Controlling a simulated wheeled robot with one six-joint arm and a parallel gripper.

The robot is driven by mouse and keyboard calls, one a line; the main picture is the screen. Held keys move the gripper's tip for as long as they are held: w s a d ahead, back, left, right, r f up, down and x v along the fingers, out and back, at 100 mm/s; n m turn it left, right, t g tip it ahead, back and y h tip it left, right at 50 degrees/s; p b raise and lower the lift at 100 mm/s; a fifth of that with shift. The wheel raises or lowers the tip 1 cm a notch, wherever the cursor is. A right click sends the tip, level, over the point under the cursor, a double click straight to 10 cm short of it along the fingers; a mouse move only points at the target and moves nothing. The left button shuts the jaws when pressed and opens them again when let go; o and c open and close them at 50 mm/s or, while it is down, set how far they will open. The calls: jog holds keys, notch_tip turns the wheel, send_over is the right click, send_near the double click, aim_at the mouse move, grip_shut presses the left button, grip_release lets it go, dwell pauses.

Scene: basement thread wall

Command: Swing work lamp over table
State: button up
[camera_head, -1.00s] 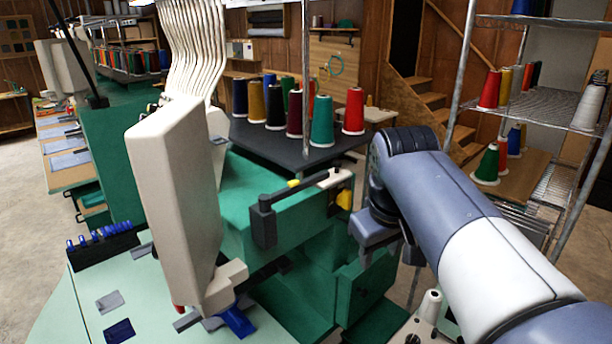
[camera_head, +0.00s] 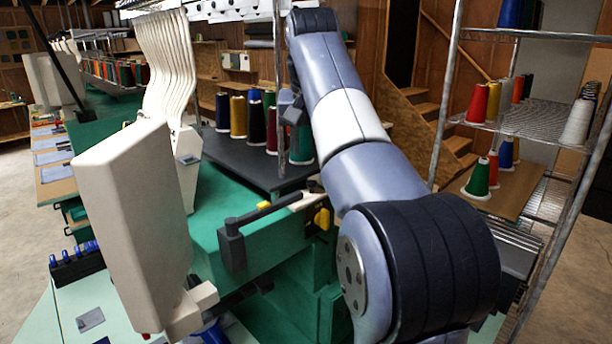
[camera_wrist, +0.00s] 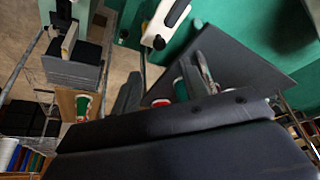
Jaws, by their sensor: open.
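I cannot tell for certain which thing is the work lamp. A black bar with a blocky black end (camera_head: 232,247) lies along the green machine's top, its other end near a white piece and yellow knobs. A white piece with a black slot (camera_wrist: 168,20) shows in the wrist view over green. The dark table (camera_head: 235,165) carries several thread cones; it also shows in the wrist view (camera_wrist: 250,75). In the head view my arm hides part of the table, and the gripper is small and unclear.
A wire shelf rack (camera_head: 530,122) with thread cones stands at the right, its posts close to my arm. A tall cream machine head (camera_head: 135,225) stands left of the black bar. Wooden stairs (camera_head: 455,140) are behind. Open floor (camera_head: 22,230) shows at the far left.

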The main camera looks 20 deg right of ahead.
aim_at(312, 182)
jog(key=x, duration=0.9)
jog(key=shift+w+f, duration=0.1)
jog(key=shift+f, duration=0.1)
grip_shut()
jog(key=shift+b, duration=0.3)
